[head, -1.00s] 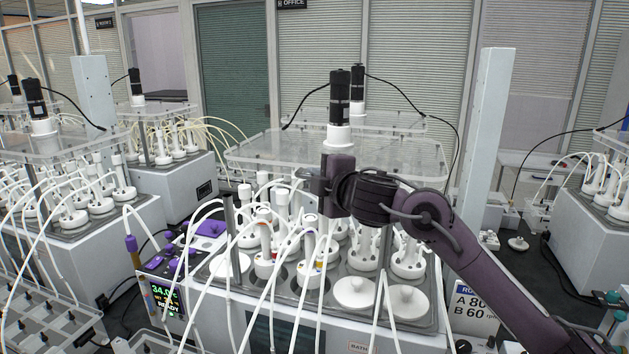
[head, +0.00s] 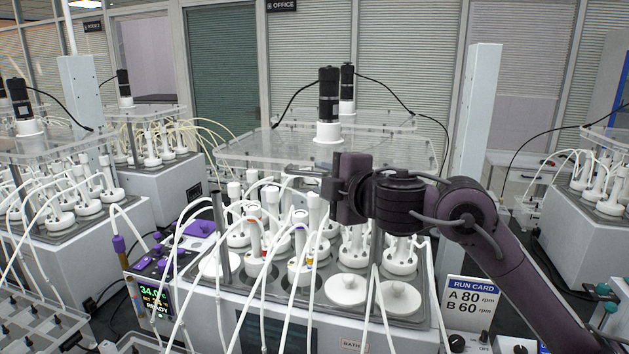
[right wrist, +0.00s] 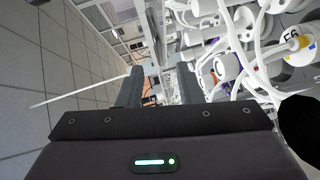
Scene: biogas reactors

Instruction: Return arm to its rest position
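My right arm (head: 505,255) comes in from the lower right of the head view, bent and raised. My right gripper (head: 300,176) points left, in front of the central reactor bath's clear lid and above its bottles. In the right wrist view, the two fingers of this gripper (right wrist: 162,88) stand apart with a gap between them, and nothing is held. My left arm and gripper are not in view.
The central reactor bath (head: 395,338) has several white bottles, tubes and a black stirrer motor (head: 329,93). A grey-white post (head: 475,125) rises behind my arm. A run card (head: 470,300) stands at lower right. More reactors (head: 70,255) stand at left.

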